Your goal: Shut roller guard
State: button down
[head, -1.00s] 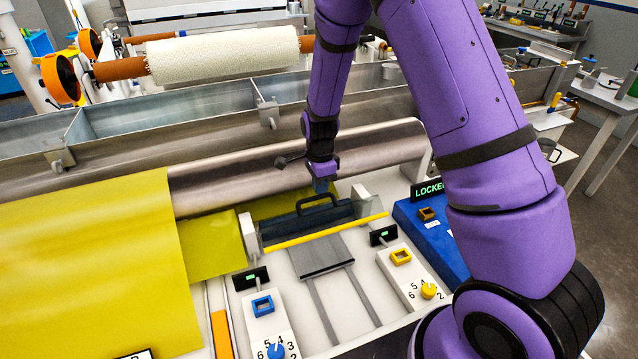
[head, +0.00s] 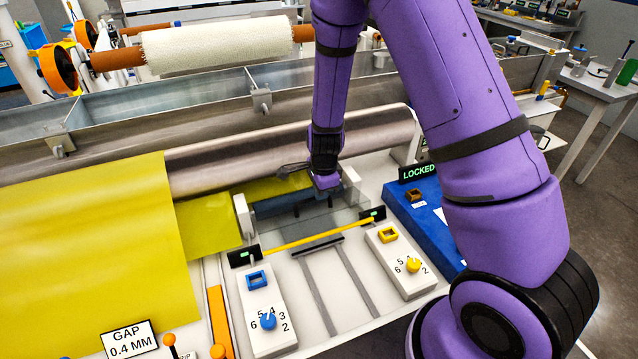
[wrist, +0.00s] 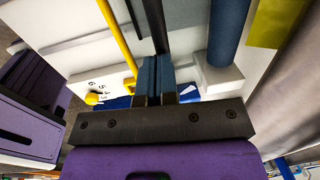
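The roller guard is a clear panel with a yellow front bar (head: 318,234), lying over the gap in front of a dark blue roller (head: 283,203). The bar's ends are close to two small black displays with green lights. The yellow bar also shows in the wrist view (wrist: 117,38). My gripper (head: 326,188) is low above the right part of the roller. In the wrist view its blue fingers (wrist: 156,72) are together around the guard's dark handle (wrist: 152,22). The grip hides most of the handle in the head view.
A blue-knob dial panel (head: 268,312) and a yellow-knob dial panel (head: 400,262) flank two slots. A blue box with a "LOCKED" sign (head: 418,172) stands right. A large steel roller (head: 290,155) lies behind. Yellow sheet (head: 90,260) covers the left. A "GAP 0.4 MM" sign (head: 130,338) is at the front.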

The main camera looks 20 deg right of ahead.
jog(key=shift+s+f, duration=0.95)
jog(key=shift+f, duration=0.05)
